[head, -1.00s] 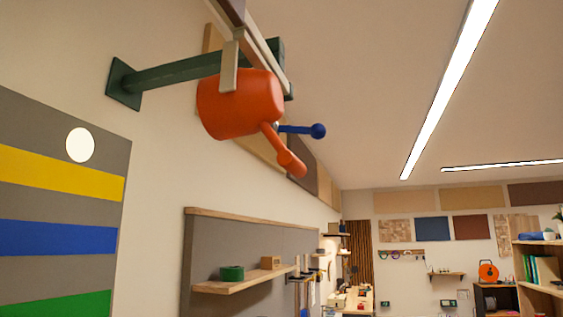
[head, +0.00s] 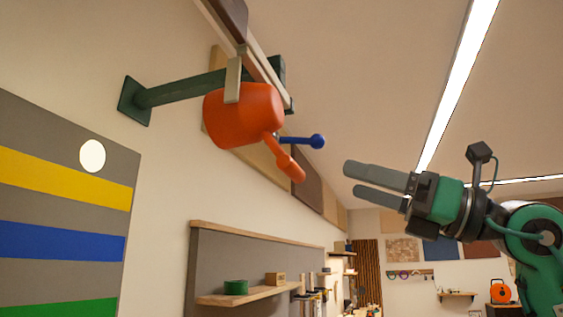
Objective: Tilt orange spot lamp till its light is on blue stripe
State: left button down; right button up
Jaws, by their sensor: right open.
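The orange spot lamp (head: 243,115) hangs from a green wall bracket (head: 185,88) at upper centre. An orange handle (head: 284,158) slants down to the right from it, and a blue-knobbed lever (head: 317,141) sticks out to the right. The round white light spot (head: 92,156) lies on the grey board, at the top edge of the yellow stripe (head: 66,176). The blue stripe (head: 62,241) is below, past a grey band. My right gripper (head: 346,180) is open and empty, to the right of the handle and apart from it. My left gripper is not in view.
A green stripe (head: 70,311) is at the bottom of the striped board. A wooden shelf (head: 247,296) with a green roll (head: 235,287) juts from the wall below the lamp. The space between my right gripper and the lamp is clear.

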aim_at(281, 160)
jog(key=p+x, duration=0.6)
jog(key=x, duration=0.7)
jog(key=shift+d, duration=0.1)
jog(key=shift+w+a+r, duration=0.1)
jog(key=shift+w+a, duration=0.1)
jog(key=shift+a, duration=0.25)
